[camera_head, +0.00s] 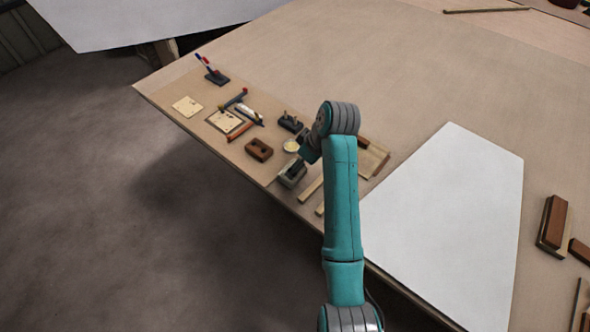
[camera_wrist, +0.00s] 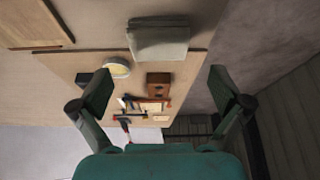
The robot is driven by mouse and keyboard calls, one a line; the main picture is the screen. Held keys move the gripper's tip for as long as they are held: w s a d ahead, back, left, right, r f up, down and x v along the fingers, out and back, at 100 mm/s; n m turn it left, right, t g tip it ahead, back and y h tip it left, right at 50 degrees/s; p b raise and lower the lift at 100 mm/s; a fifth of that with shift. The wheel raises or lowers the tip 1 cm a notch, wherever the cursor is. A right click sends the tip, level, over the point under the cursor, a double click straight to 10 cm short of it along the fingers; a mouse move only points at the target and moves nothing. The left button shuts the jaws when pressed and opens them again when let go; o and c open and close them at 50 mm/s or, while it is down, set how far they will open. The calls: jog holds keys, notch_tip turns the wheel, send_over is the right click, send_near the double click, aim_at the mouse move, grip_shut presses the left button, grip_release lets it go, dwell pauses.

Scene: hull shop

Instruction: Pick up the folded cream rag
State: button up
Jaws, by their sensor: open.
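A pale grey-cream folded block that looks like the rag (camera_wrist: 158,42) lies near the board's edge, at the top middle of the wrist view. In the head view the likely rag (camera_head: 291,180) is small and partly covered by my gripper. My gripper (camera_wrist: 160,76) is open, its two dark fingers wide apart with nothing between them. In the wrist view the rag appears above the gap between the fingers, apart from both. In the head view my gripper (camera_head: 303,164) is close over the rag, mostly hidden behind my arm.
A brown block (camera_head: 258,150), a pale round disc (camera_head: 291,145) and a dark block (camera_head: 290,122) stand close by. Cream cards (camera_head: 187,106), tools and a pen holder (camera_head: 216,77) lie farther left. A large white sheet (camera_head: 450,220) lies right. The table's edge is near.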

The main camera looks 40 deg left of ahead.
jog(key=x, duration=0.8)
jog(key=shift+w+a, duration=0.1)
jog(key=shift+a, duration=0.1)
jog(key=c, duration=0.9)
jog(key=shift+r, duration=0.2)
notch_tip(320, 180, up, 10)
jog(key=shift+f, duration=0.1)
